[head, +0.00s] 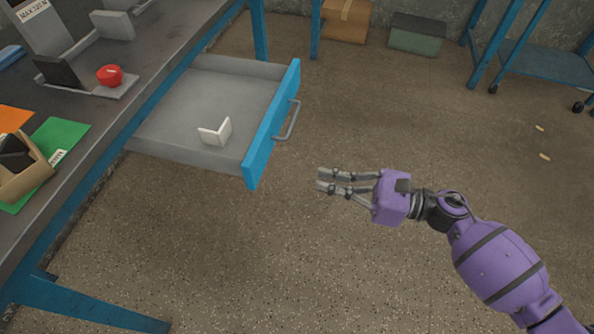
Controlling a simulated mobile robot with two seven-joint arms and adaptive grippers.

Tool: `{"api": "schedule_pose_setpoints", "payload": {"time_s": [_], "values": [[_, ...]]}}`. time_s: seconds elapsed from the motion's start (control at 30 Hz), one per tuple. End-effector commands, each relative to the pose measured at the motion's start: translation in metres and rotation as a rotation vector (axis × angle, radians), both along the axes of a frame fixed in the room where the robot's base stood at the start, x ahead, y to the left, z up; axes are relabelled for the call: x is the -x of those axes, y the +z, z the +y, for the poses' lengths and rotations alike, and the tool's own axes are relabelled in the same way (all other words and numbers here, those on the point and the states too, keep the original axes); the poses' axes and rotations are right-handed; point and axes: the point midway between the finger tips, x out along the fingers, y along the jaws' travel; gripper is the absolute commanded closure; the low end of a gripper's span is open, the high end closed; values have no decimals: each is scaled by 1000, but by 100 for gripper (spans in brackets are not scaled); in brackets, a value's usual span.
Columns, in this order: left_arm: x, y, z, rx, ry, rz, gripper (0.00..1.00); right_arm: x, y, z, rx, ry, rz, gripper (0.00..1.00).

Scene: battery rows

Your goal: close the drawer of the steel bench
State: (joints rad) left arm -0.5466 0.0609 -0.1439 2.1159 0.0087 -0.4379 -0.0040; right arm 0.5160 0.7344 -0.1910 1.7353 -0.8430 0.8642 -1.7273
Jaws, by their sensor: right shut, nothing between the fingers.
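The steel bench (130,70) runs along the left of the head view. Its drawer (178,145) is pulled out to the right, showing a grey tray and a blue front panel (262,147). A grey bar handle (292,121) is fixed to the outer face of that panel. A small white angled piece (222,134) lies inside the drawer. My right gripper (318,181) is shut and empty, to the right of and nearer than the handle, apart from the drawer. It points left. My left gripper is not in view.
On the bench top are a red object (110,75), a green sheet (62,140) and a cardboard holder (25,172). A cardboard box (346,20) and a green box (417,34) stand at the back. A blue wheeled frame (545,66) stands back right. Floor around my gripper is clear.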

Motion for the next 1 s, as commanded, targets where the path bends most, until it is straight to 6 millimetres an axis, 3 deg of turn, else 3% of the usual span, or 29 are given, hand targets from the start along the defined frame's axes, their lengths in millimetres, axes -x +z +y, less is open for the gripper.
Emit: {"api": "schedule_pose_setpoints", "payload": {"time_s": [0.6,0.8,1.0], "values": [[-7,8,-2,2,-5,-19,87,-36,1,110,-3,-1,3,100],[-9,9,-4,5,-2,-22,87,-41,1,124,-3,-2,4,100],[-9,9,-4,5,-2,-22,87,-41,0,126,-3,-3,5,100]]}}
